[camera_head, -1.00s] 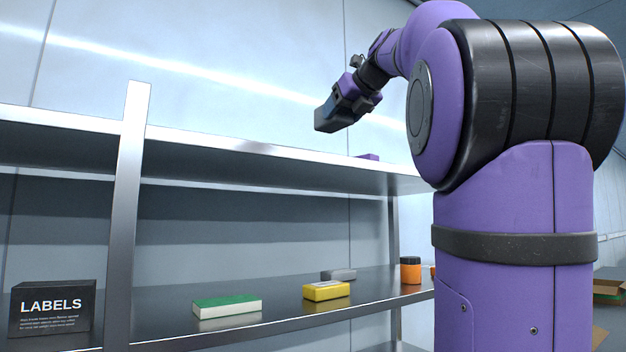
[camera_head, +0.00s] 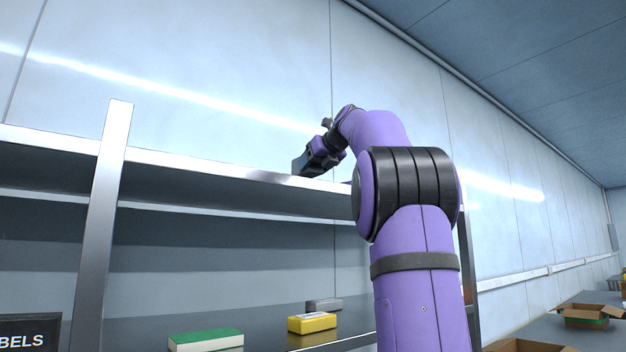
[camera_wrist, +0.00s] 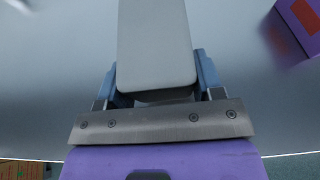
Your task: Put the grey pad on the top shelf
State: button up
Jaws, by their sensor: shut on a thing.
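My gripper (camera_head: 313,163) is shut on the grey pad. In the wrist view the pad (camera_wrist: 157,45) is a smooth, light grey block lying lengthwise between the two blue-grey fingers (camera_wrist: 155,76), its far end cut off by the frame. In the head view the pad (camera_head: 300,165) is partly hidden by the fingers. It is low over the top shelf (camera_head: 225,174), close to its front edge. I cannot tell whether it touches the shelf surface.
A purple box with a red patch (camera_wrist: 300,24) stands on the top shelf, to the right in the wrist view. The lower shelf holds a green-topped block (camera_head: 206,340), a yellow block (camera_head: 312,323), a grey block (camera_head: 323,304) and a black labels box (camera_head: 30,332). A metal upright (camera_head: 103,215) rises at left.

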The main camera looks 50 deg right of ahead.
aim_at(318, 172)
jog(key=shift+w+d, duration=0.4)
jog(key=shift+w, duration=0.05)
jog(key=shift+f, duration=1.8)
jog(key=shift+f, duration=0.15)
jog(key=o, duration=1)
jog(key=shift+r, duration=0.2)
jog(key=v, duration=1.2)
